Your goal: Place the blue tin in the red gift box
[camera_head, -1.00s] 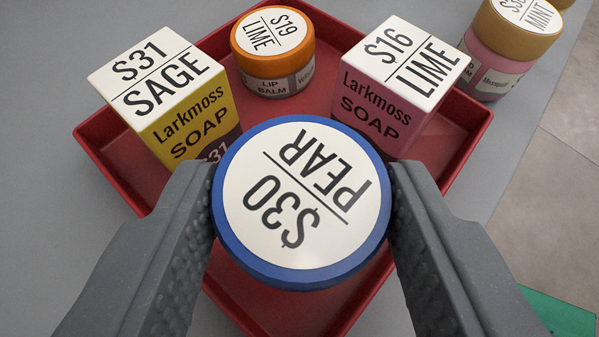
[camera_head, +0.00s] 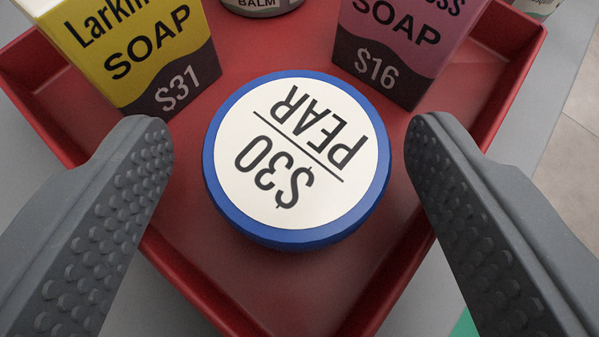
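The blue tin (camera_head: 296,160) has a white lid reading "$30 PEAR". It sits inside the red gift box (camera_head: 290,290), near the box's front corner, and appears to rest on its floor. My gripper (camera_head: 290,135) is open, with one finger on each side of the tin and a clear gap on both sides. The lower part of the tin is hidden under its lid.
In the red box, a yellow soap carton (camera_head: 125,50) stands behind left of the tin and a pink soap carton (camera_head: 395,45) behind right. A jar (camera_head: 262,5) is cut off at the top edge. Grey counter (camera_head: 28,165) surrounds the box.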

